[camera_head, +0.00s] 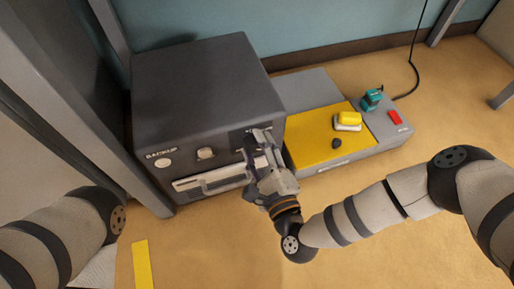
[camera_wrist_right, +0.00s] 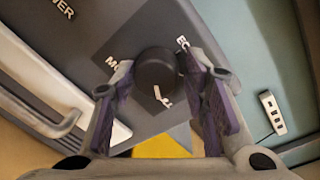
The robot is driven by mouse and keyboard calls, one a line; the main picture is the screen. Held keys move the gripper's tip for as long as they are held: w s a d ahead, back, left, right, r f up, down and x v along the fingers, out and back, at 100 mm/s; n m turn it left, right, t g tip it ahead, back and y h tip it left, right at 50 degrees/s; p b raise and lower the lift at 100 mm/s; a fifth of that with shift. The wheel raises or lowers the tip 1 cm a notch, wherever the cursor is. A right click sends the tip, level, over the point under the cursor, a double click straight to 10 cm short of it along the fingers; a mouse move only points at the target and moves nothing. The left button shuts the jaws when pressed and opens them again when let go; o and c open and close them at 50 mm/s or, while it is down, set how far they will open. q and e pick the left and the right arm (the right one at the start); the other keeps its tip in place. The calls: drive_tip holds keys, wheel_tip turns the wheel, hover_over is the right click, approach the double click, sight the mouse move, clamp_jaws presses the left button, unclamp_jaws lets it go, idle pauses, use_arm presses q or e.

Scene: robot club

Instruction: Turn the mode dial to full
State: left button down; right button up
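The mode dial (camera_wrist_right: 155,75) is a round black knob with a white pointer mark, on a dark square plate on the front of a dark grey box (camera_head: 195,85). In the right wrist view its pointer faces down, near a partly hidden label. Parts of other labels, "MO" and "EC", show around it. My right gripper (camera_head: 262,140) is at the box's right front and hides the dial in the head view. In the wrist view its fingers (camera_wrist_right: 157,82) are open, one on each side of the dial, apparently with small gaps. My left gripper is out of view.
A grey post stands left.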

drive_tip(key=shift+o, duration=0.4)
drive_tip(key=shift+s+f, duration=0.1)
drive_tip(key=shift+s+d, duration=0.1)
drive_tip(key=shift+s, duration=0.05)
drive_tip(key=v, duration=0.7)
